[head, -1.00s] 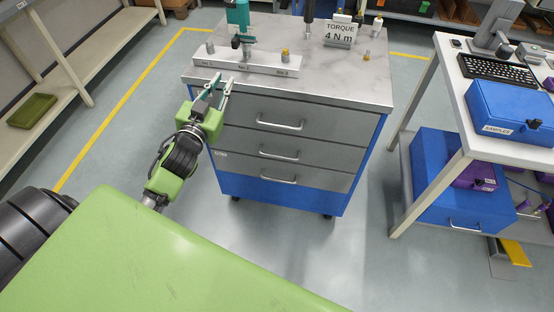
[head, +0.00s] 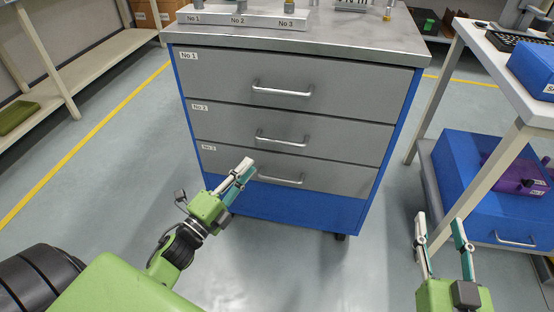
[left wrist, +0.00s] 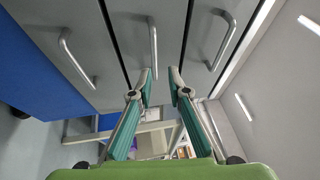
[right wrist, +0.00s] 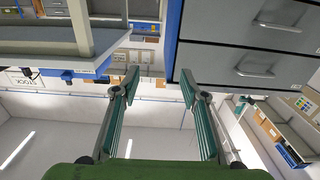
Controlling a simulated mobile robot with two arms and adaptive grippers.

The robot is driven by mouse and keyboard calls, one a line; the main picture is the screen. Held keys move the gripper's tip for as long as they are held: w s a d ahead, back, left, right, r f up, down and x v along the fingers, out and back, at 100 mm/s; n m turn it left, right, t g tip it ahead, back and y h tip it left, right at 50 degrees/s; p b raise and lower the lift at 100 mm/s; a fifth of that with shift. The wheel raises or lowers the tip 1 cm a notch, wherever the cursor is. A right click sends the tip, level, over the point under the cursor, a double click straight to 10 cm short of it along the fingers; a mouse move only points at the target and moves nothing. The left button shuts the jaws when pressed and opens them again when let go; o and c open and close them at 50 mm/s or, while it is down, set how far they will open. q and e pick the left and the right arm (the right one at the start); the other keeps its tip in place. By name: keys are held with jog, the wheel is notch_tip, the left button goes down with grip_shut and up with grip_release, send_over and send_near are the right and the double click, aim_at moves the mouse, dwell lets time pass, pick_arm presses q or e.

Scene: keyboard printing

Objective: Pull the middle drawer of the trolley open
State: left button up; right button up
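The trolley is a grey and blue cabinet with three shut drawers. The middle drawer (head: 215,123), labelled No 2, has a silver bar handle (head: 282,138). My left gripper (head: 245,172) is in front of the trolley, left of and below that handle in the head view. In the left wrist view it is open and empty (left wrist: 159,72); the middle handle (left wrist: 153,45) is just beyond its fingertips, apparently untouched. My right gripper (head: 439,218) is open and empty, right of the trolley. The right wrist view shows it (right wrist: 159,76) with two drawer handles at upper right.
The top drawer handle (head: 282,90) and bottom drawer handle (head: 280,180) lie above and below the middle one. A white table (head: 500,75) with blue boxes stands on the right. A shelf (head: 90,63) stands on the left. The floor before the trolley is clear.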

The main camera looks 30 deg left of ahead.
aim_at(277, 141)
pick_arm(q)
jog(key=shift+m, duration=0.5)
jog(key=shift+d+f+b+x, duration=0.15)
jog(key=shift+f+b+x, duration=0.2)
jog(key=shift+x, duration=1.85)
jog(key=shift+d+f+b+x, duration=0.15)
jog(key=shift+b+x, duration=0.25)
jog(key=shift+x, duration=1.8)
jog(key=shift+d+f+b+x, duration=0.2)
jog(key=shift+b+x, duration=0.2)
jog(key=shift+x, duration=1.8)
pick_arm(e)
jog(key=s+r+t+y, duration=0.1)
jog(key=s+r+t, duration=0.1)
jog(key=r, duration=0.4)
jog(key=s+r+t+y, duration=0.1)
jog(key=r+t, duration=0.3)
jog(key=r, duration=0.2)
jog(key=shift+s+a, duration=0.15)
jog(key=shift+s, duration=0.25)
pick_arm(q)
grip_shut()
